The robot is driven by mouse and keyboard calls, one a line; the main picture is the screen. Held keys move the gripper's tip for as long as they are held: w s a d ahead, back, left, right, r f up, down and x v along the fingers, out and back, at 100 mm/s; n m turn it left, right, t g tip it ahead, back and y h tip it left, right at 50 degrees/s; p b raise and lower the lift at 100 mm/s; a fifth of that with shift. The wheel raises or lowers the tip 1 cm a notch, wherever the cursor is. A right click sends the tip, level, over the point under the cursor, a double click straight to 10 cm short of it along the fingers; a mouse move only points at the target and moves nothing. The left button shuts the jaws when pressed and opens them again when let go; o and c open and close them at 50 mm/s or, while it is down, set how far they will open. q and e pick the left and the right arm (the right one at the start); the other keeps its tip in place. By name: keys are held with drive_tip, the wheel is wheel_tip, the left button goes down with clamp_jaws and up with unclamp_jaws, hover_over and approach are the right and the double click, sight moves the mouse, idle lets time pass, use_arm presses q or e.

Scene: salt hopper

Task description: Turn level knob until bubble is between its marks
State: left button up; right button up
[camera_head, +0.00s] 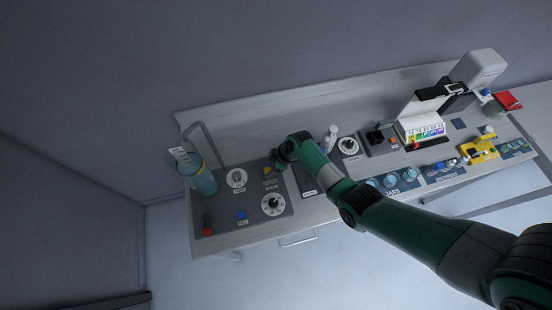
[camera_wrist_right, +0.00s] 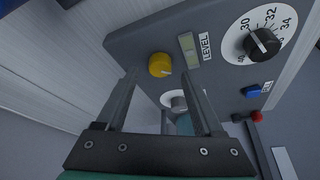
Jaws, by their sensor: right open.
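The yellow level knob (camera_wrist_right: 160,65) sits on the dark panel in the right wrist view; a small pale pointer mark shows on its edge. Beside it is the yellow-green level vial (camera_wrist_right: 187,43) with the LEVEL label (camera_wrist_right: 206,47). The bubble and its marks are too small to make out. In the head view the knob (camera_head: 267,170) and vial (camera_head: 269,182) are tiny. My right gripper (camera_wrist_right: 165,74) is open, its fingertips on either side of the knob in the picture; I cannot tell whether they reach around it. The right gripper (camera_head: 281,163) also shows in the head view, just right of the knob.
A numbered dial with a black knob (camera_wrist_right: 262,42) and a blue button (camera_wrist_right: 251,91) share the panel. A teal cylinder (camera_head: 203,181) and a grey bent pipe stand at the left. A white dial (camera_head: 236,178) lies between cylinder and gripper. Jars and other stations fill the right.

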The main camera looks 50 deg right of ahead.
use_arm(q)
wheel_tip(320, 180, up, 4)
drive_tip(key=p, duration=0.3)
drive_tip(key=shift+r, duration=0.25)
use_arm(e)
drive_tip(key=v, duration=0.9)
drive_tip(key=shift+r, duration=0.15)
use_arm(q)
drive_tip(key=shift+r, duration=0.1)
use_arm(e)
drive_tip(key=shift+a, duration=0.1)
